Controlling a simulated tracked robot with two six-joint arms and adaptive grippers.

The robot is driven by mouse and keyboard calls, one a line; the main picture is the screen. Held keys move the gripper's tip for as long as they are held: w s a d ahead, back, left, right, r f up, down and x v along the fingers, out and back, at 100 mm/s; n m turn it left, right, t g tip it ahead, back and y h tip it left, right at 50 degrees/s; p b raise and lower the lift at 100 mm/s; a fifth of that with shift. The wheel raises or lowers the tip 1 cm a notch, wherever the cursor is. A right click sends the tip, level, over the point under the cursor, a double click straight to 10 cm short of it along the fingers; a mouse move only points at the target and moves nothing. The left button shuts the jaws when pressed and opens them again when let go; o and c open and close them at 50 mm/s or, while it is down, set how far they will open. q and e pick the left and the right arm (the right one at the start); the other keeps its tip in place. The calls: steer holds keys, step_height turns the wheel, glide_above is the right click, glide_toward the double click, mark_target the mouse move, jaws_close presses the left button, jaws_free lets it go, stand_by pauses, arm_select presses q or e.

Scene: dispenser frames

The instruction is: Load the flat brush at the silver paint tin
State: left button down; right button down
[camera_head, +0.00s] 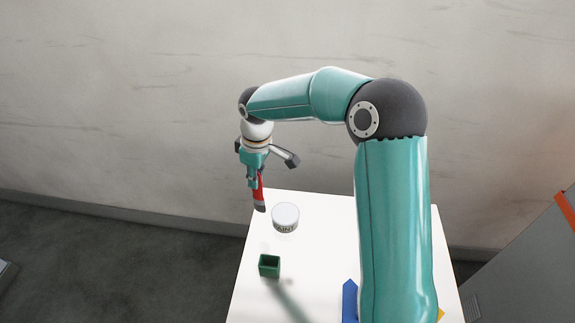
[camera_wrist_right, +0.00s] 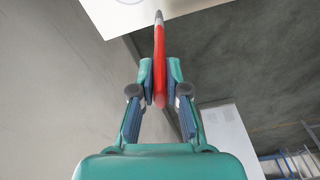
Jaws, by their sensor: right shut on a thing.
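The silver paint tin (camera_head: 285,218), with dark lettering on its side, stands on the white table near its far left part. My right gripper (camera_head: 257,177) is at the table's far left edge, to the left of the tin and apart from it. It is shut on the red-handled flat brush (camera_head: 261,192), whose dark end points down. In the right wrist view the brush (camera_wrist_right: 159,62) is held between the finger pads (camera_wrist_right: 160,80), its grey end pointing away. Part of a round pale shape shows beyond it at the top edge. My left gripper is not in view.
A green open box (camera_head: 269,266) stands on the white table (camera_head: 320,245), nearer than the tin. A blue thing (camera_head: 349,300) and a yellow bit (camera_head: 441,313) are partly hidden by my right arm. A grey cabinet with an orange edge (camera_head: 565,208) stands at right.

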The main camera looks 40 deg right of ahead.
steer(key=s+d+r+n, duration=0.1)
steer(key=s+d+n, duration=0.2)
steer(key=d, duration=0.4)
steer(key=shift+s+f+b, duration=0.1)
steer(key=shift+f+b, duration=2.5)
steer(key=shift+f, duration=0.1)
steer(key=shift+f+b, duration=0.35)
steer(key=shift+f, duration=0.15)
steer(key=shift+r, duration=0.1)
step_height(320, 180, up, 7)
steer(key=p, duration=0.5)
stand_by(0.5)
